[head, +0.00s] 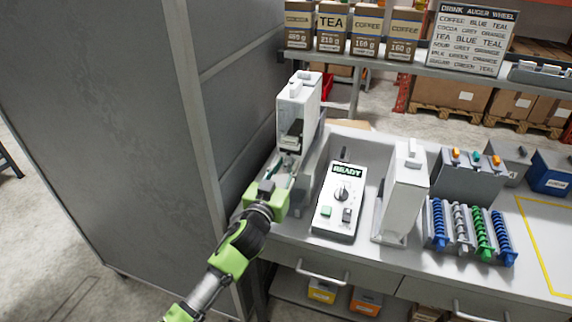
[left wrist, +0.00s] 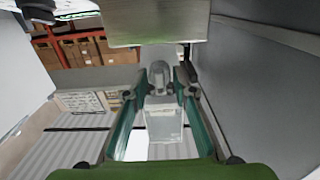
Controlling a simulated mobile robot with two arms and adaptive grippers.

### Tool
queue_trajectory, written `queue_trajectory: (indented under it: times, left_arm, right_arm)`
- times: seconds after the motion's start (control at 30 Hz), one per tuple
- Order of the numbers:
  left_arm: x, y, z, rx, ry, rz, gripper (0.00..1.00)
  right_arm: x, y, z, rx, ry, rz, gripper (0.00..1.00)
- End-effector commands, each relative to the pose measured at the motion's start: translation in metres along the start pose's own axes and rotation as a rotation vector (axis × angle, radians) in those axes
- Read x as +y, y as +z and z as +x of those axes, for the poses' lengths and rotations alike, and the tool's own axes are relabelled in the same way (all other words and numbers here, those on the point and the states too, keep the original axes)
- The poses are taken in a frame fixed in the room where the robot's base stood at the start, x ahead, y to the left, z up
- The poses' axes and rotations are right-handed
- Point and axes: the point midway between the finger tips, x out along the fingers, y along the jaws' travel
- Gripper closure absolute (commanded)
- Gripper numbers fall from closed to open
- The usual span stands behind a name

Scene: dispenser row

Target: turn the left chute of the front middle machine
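A tall white dispenser (head: 298,103) stands at the left end of the counter, with a dark opening low on its front. My left gripper (head: 287,172) is just in front of and below that opening. In the left wrist view, a pale grey chute-like piece (left wrist: 164,122) with a rounded grey end (left wrist: 160,73) lies between the green fingers of my left gripper (left wrist: 163,85). The fingers stand apart on either side of it; I cannot tell whether they touch it. The dispenser's body (left wrist: 155,28) shows above. My right gripper is not in view.
A control box (head: 340,200) reading READY and a second white dispenser (head: 405,195) stand to the right. Several coloured augers (head: 468,232) lie further right. A tall grey panel (head: 130,120) is close on the left. A shelf (head: 400,66) with labelled bags runs behind.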

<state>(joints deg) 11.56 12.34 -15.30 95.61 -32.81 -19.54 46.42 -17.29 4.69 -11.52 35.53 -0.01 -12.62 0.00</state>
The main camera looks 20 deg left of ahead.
Motion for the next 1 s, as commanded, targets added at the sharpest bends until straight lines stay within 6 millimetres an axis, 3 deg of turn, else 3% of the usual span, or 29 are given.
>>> queue_trajectory:
  times: [0.37,0.47,1.0]
  left_arm:
    - [0.0003,0.0002,0.0041,0.0,0.001,-0.001,0.75]
    - [0.0002,0.0002,0.004,0.0,0.0,-0.001,1.0]
    - [0.0005,0.0,0.004,0.0,0.0,0.113,1.0]
  right_arm:
    - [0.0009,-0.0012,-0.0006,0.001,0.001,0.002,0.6]
    - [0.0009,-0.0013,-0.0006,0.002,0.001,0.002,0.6]
    - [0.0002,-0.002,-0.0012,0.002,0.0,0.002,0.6]
